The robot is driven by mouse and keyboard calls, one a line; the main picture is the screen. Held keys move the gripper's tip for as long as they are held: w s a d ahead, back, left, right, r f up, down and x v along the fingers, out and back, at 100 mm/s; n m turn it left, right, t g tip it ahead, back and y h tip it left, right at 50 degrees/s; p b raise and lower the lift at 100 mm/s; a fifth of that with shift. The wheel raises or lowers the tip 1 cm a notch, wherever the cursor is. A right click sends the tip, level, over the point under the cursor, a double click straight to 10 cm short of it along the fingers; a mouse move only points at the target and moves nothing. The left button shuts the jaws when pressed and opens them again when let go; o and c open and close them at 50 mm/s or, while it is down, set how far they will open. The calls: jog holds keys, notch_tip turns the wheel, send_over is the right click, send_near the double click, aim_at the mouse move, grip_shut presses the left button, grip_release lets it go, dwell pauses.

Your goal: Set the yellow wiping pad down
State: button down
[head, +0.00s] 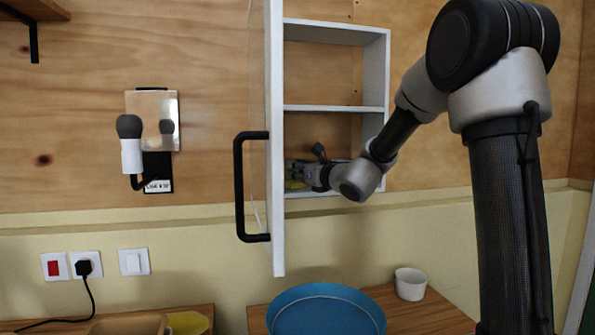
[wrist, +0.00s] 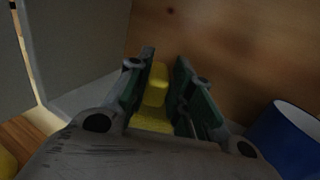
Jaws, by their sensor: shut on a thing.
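The yellow wiping pad (wrist: 155,88) is between the fingers of my gripper (wrist: 163,72) in the wrist view. My gripper is shut on it. In the head view my gripper (head: 308,175) reaches into the lowest visible compartment of the open white wall cabinet (head: 336,108). Only a small yellow part of the pad (head: 294,184) shows there, close above the compartment's floor. I cannot tell whether the pad touches that floor. The fingers and wrist hide much of the pad.
The cabinet door (head: 276,130), with a black handle (head: 240,188), stands open left of my gripper. A blue container (wrist: 285,140) is right of my gripper. Below are a blue round tray (head: 325,312), a white cup (head: 410,284) and a yellow item (head: 188,322).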

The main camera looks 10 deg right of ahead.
jog(key=shift+f, duration=0.15)
jog(key=c, duration=1.3)
grip_release()
jog(key=shift+o, duration=0.2)
